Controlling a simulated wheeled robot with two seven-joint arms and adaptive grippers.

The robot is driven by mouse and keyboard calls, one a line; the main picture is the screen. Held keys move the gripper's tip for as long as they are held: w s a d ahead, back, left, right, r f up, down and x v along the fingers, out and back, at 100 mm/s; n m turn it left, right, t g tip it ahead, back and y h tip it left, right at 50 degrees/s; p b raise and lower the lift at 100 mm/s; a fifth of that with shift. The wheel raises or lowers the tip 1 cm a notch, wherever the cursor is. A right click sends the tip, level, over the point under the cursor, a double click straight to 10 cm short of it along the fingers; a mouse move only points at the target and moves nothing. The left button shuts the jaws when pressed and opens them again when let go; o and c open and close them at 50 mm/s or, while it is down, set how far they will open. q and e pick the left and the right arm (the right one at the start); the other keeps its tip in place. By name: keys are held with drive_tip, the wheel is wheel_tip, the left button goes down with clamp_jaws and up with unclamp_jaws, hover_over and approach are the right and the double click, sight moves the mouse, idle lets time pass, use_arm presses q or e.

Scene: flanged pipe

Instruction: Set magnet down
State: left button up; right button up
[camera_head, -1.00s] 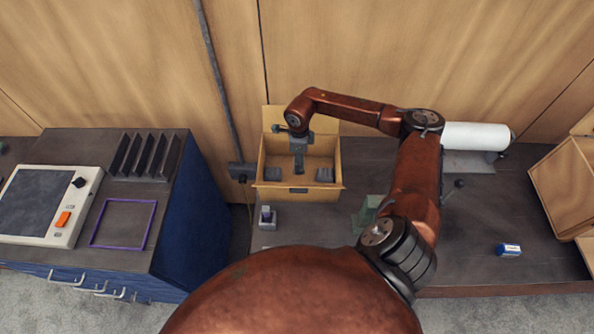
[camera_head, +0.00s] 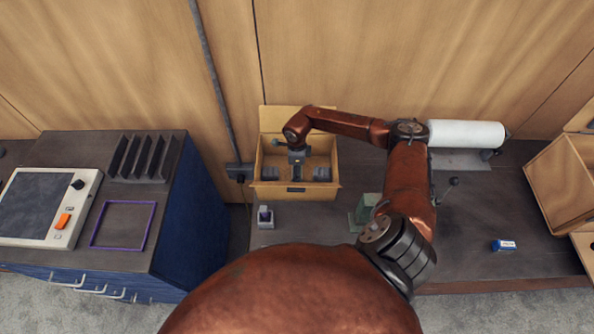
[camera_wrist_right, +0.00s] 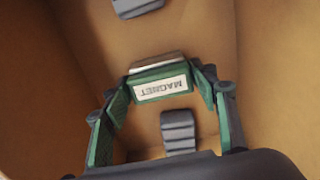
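The magnet (camera_wrist_right: 162,86) is a small green block with a metal-coloured edge and a white label reading MAGNET, upside down in the right wrist view. My right gripper (camera_wrist_right: 163,84) has its green-padded fingers against both ends of it. In the head view, my right gripper (camera_head: 301,174) is down inside the open cardboard box (camera_head: 297,189), between two dark grey blocks. The magnet cannot be made out there. Whether it touches the box floor is hard to tell. My left gripper is out of view.
Grey blocks sit in the box, left (camera_head: 269,172) and right (camera_head: 321,173). A small grey holder (camera_head: 265,217) stands in front of the box. A green object (camera_head: 363,209), a white roll (camera_head: 466,134) and a blue-white item (camera_head: 503,245) are to the right on the bench.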

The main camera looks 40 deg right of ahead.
drive_tip(key=o, duration=0.3)
drive_tip(key=shift+r, duration=0.2)
wheel_tip(320, 180, up, 12)
drive_tip(key=b, duration=0.2)
